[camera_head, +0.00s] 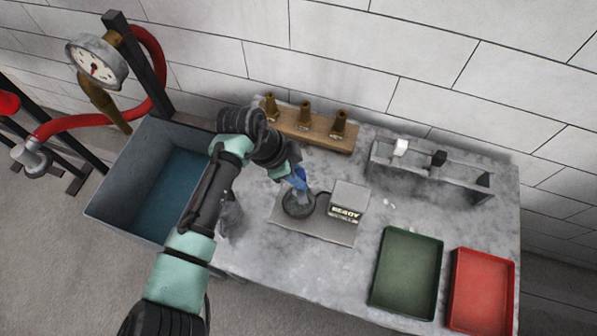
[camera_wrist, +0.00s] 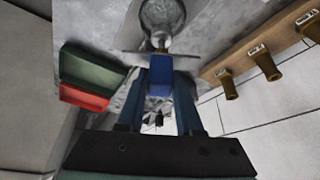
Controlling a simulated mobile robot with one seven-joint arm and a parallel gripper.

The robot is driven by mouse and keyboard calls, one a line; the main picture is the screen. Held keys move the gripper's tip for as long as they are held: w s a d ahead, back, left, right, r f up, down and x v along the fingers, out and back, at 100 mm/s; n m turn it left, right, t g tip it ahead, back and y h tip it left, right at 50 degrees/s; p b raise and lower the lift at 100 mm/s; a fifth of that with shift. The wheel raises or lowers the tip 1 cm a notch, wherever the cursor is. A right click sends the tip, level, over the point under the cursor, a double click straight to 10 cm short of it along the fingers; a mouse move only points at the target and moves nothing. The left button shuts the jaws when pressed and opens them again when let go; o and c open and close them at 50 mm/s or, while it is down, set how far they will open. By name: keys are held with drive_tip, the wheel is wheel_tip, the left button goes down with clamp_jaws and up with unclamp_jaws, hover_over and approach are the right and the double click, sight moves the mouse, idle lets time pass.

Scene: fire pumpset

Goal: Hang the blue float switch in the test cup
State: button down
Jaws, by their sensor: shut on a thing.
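The blue float switch (camera_head: 299,178) is held at the tip of my gripper (camera_head: 296,174), right at the test cup. In the wrist view the blue switch (camera_wrist: 160,76) sits between the two fingers of my gripper (camera_wrist: 160,84), which are shut on it. The test cup (camera_head: 298,205) is a dark round cup on a grey plate, beside a box reading READY (camera_head: 346,206). In the wrist view the cup (camera_wrist: 162,16) lies straight beyond the switch. I cannot tell whether the switch's lower end is inside the cup or above it.
A grey rack (camera_head: 430,175) with one white and one black piece stands at the back right. A green tray (camera_head: 407,272) and a red tray (camera_head: 481,290) lie at the right. Brass nozzles stand on a wooden strip (camera_head: 312,136) behind. A water tank (camera_head: 150,190) is at the left.

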drive_tip(key=shift+f+b, duration=3.25)
drive_tip(key=shift+f, duration=0.95)
drive_tip(key=c, duration=0.5)
unclamp_jaws()
drive_tip(key=shift+a+r, duration=0.1)
drive_tip(key=b+v, duration=0.2)
drive_tip(key=v, duration=1)
drive_tip(key=shift+r, duration=0.35)
drive_tip(key=shift+a, duration=0.1)
